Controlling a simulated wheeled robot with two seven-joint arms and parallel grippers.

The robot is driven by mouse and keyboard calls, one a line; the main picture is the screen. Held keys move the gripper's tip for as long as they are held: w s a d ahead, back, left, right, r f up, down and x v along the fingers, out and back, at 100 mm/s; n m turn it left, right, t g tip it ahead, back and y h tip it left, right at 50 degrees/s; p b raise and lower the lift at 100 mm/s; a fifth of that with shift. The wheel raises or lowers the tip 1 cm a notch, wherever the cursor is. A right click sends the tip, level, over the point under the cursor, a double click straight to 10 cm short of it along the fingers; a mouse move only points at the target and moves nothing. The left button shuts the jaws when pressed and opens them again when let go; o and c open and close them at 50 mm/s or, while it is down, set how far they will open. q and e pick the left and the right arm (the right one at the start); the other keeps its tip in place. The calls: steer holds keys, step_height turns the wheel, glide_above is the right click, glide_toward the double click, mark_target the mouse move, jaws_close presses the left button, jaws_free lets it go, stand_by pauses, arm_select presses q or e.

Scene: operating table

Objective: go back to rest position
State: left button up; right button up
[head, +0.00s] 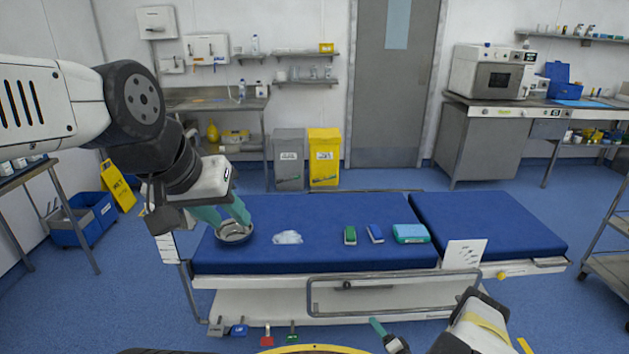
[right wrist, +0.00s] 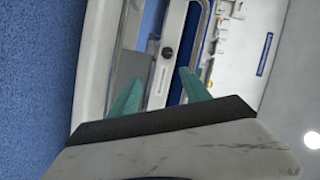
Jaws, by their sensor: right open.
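My left gripper (head: 235,220) reaches down from the left in the head view, with its teal fingers at a metal bowl (head: 235,236) on the left end of the blue operating table (head: 330,255). The fingers are spread, but I cannot tell whether they touch or hold the bowl. My right gripper (right wrist: 160,76) is open and empty in the right wrist view, with the table's side rail and white frame beyond it.
On the table lie a crumpled clear-white item (head: 287,237), a green item (head: 350,236), a blue item (head: 375,234) and a teal box (head: 410,234). A metal side rail (head: 400,281) runs along the near edge. A cart (head: 612,262) stands right; a yellow sign (head: 118,187) stands left.

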steer(key=w+d+r+n+g+h, duration=0.1)
steer(key=w+d+r+n, duration=0.1)
steer(key=w+d+r, duration=0.45)
steer(key=w+d+r+n+g+h, duration=0.1)
steer(key=w+d+r+n+h, duration=0.15)
steer(key=w+r, duration=0.7)
step_height(320, 180, up, 30)
steer(key=n+g+h, duration=0.1)
steer(key=g+h, duration=0.1)
steer(key=g, duration=0.1)
steer(key=s+a+r+n+g, duration=0.1)
steer(key=s+a+r, duration=0.2)
steer(key=s+r, duration=0.5)
steer(key=s+a+r, duration=0.4)
steer(key=s+r, duration=0.3)
steer(key=r, duration=0.2)
steer(key=s+a+r+n+g, duration=0.1)
steer(key=s+a, duration=0.2)
steer(key=s, duration=0.6)
steer(key=s+a+r+n+g+y, duration=0.1)
steer(key=s+a+r, duration=0.1)
steer(key=s, duration=0.7)
steer(key=s+a+r+n+y, duration=0.1)
steer(key=s+a, duration=0.4)
steer(key=s, duration=0.5)
steer(key=shift+r+g, duration=0.15)
steer(key=shift+g, duration=0.25)
